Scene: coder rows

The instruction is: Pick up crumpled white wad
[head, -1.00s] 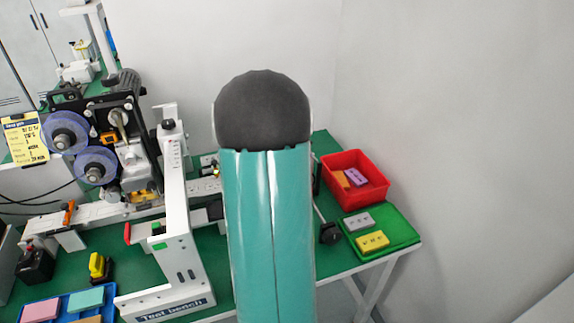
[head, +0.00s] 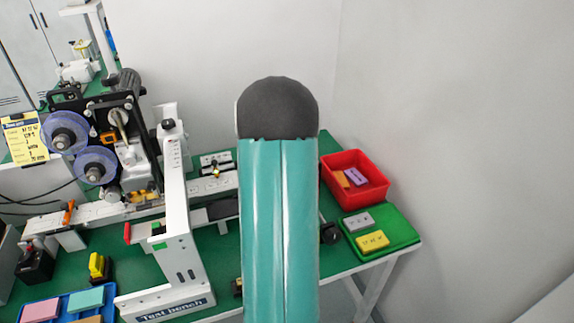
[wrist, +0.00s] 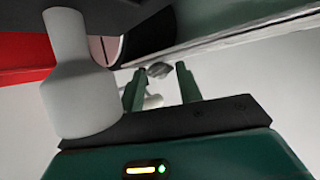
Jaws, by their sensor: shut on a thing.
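My gripper (wrist: 160,76) shows in the wrist view, its two dark green fingers pointing up and away. A small crumpled wad (wrist: 158,69), grey in the shade, sits between the fingertips, and the gripper is shut on it. Its outline is small and partly hidden by the left finger. In the head view my teal arm fills the middle and hides the gripper and the wad.
The green table carries a white test bench (head: 185,255), a reel machine (head: 95,140), a red bin (head: 368,190) and a green tray (head: 405,233) with a grey and a yellow block. A pale bottle-shaped form (wrist: 70,75) is close in the wrist view.

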